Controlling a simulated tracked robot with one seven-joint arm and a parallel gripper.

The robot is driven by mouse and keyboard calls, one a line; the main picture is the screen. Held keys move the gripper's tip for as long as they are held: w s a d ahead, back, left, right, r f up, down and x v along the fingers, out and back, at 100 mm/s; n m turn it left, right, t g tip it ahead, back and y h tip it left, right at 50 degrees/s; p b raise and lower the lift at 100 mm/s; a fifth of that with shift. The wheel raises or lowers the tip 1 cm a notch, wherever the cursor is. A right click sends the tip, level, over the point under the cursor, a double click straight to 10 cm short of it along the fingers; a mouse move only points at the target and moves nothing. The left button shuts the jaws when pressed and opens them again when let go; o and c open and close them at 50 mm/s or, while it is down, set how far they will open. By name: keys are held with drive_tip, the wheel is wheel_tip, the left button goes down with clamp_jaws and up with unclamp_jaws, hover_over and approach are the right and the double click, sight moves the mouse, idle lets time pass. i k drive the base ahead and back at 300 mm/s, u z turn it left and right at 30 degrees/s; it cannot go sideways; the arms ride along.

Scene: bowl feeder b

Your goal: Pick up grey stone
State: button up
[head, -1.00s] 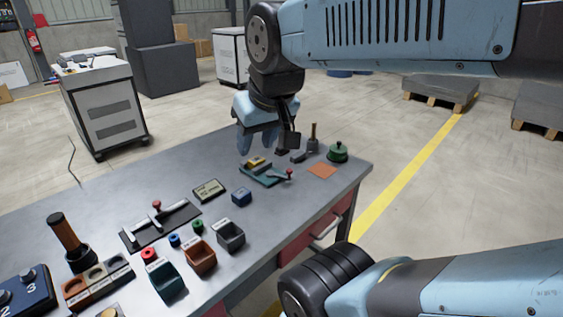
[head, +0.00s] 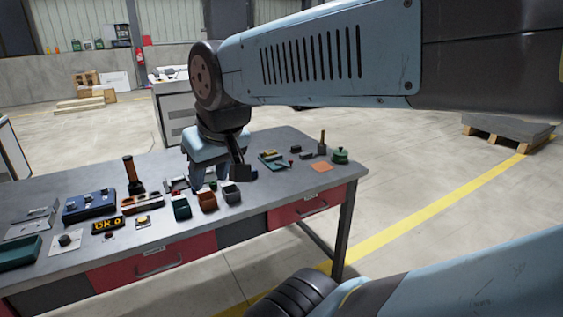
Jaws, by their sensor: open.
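A small dark grey block (head: 295,150), which may be the grey stone, lies on the far right part of the workbench; at this size I cannot be sure. My gripper (head: 210,183) points down above the middle of the bench, left of this block and clearly apart from it. Its jaws are open, and I see nothing between them. The gripper and the dark part on its right side hide some of the bench behind them.
Small open bins in green (head: 181,208), brown (head: 207,202) and grey (head: 231,193) stand close to the gripper. A green round pot (head: 340,156), an orange square (head: 320,167) and a brown-handled tool (head: 322,142) are at the right. A blue box (head: 90,204) is left.

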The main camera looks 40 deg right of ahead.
sight(305, 155)
drive_tip(key=z, duration=0.2)
drive_tip(key=i, duration=0.5)
drive_tip(key=z, duration=0.85)
drive_tip(key=i, duration=0.75)
drive_tip(key=z, duration=0.9)
drive_tip(key=i, duration=0.55)
drive_tip(key=z, duration=0.35)
drive_tip(key=k, duration=0.85)
drive_tip(key=z, duration=0.2)
drive_tip(key=i, duration=0.85)
drive_tip(key=u, duration=0.1)
